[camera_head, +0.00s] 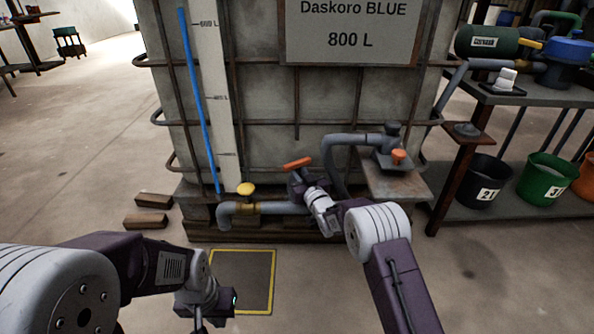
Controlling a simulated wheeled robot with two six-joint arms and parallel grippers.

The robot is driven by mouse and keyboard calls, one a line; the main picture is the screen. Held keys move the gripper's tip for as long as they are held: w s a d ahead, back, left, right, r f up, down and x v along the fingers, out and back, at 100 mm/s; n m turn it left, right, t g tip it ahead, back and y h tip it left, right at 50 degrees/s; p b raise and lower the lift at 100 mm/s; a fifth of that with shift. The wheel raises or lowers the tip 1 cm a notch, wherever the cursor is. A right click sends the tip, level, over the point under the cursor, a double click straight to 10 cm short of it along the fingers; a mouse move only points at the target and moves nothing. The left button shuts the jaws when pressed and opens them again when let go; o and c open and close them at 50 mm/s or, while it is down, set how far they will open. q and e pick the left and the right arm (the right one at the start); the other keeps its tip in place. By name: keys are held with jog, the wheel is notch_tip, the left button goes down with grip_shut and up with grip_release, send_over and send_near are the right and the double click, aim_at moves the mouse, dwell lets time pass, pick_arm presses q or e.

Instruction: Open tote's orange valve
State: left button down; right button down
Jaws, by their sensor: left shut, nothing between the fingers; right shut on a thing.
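The tote (265,105) is a pale caged tank with a sign reading "Daskoro BLUE 800 L". Its orange valve handle (296,164) shows low at the front, lying nearly level and slightly tilted. My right gripper (302,178) is at this handle, shut on it; the fingertips are small and partly hidden by the gripper body. My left gripper (205,314) is low at the bottom of the view, shut and empty, well away from the valve. A yellow valve (246,189) sits on the grey pipe left of the orange handle.
A pump with an orange knob (398,156) stands on a small ledge (405,186) to the right. A yellow-edged floor plate (243,280) lies in front of the tote. Numbered buckets (546,178) stand under the right bench. The left floor is mostly clear.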

jog(key=shift+n+g+y, duration=0.3)
jog(key=shift+n+y, duration=0.2)
jog(key=shift+y, duration=0.2)
jog(key=c, duration=1.4)
grip_release()
jog(key=shift+o, duration=0.2)
jog(key=shift+s, duration=0.1)
